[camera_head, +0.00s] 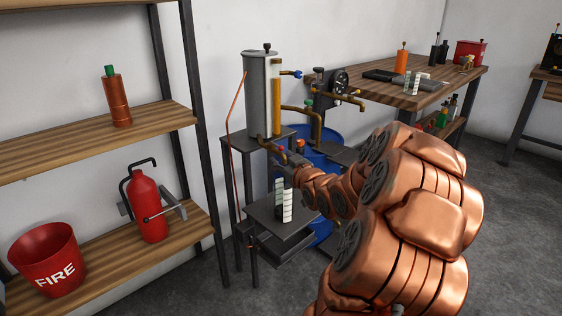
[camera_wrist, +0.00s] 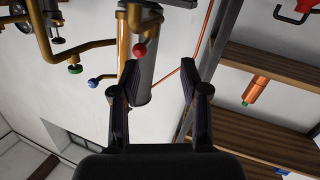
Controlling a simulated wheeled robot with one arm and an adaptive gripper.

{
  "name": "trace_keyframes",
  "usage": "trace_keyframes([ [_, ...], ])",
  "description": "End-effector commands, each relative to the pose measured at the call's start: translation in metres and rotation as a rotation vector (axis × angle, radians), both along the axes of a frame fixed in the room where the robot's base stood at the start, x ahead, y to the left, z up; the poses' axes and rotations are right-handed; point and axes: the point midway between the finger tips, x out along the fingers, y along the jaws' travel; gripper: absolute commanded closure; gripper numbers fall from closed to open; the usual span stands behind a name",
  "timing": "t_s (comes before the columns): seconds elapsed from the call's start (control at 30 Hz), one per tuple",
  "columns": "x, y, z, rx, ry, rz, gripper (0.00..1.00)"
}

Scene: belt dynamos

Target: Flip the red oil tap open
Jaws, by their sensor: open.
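The red oil tap (camera_wrist: 139,50) shows in the wrist view as a red ball-shaped knob on a brass pipe in front of the grey oil cylinder (camera_head: 262,95). My gripper (camera_wrist: 159,68) is open and empty, its two black fingers apart. The red knob lies just beyond the tip of the left finger in the wrist view, not between the fingers. No contact shows. In the head view my copper arm reaches toward the lower brass pipe (camera_head: 265,145), and its end is small and partly hidden there.
A green knob (camera_wrist: 75,69) and a blue knob (camera_wrist: 93,82) sit on neighbouring brass pipes. An orange hose (camera_head: 240,110) runs beside the cylinder. A blue barrel (camera_head: 322,133) stands behind my arm. A wooden shelf (camera_head: 60,150) stands at left, a workbench (camera_head: 430,95) at right.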

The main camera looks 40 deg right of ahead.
Motion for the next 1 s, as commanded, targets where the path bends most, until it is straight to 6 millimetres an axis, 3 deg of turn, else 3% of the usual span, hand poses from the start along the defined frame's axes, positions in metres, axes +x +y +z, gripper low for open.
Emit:
trace_keyframes([
  [0.03, -0.005, -0.010, -0.008, -0.005, -0.029, -0.009, 0.55],
  [0.1, -0.008, -0.016, -0.005, -0.019, -0.070, -0.012, 0.55],
  [0.33, -0.007, -0.025, 0.001, -0.033, -0.112, -0.012, 0.55],
  [0.8, 0.045, -0.043, 0.001, -0.034, -0.109, -0.012, 0.55],
  [1.0, 0.058, -0.048, 0.000, -0.032, -0.108, -0.013, 0.55],
])
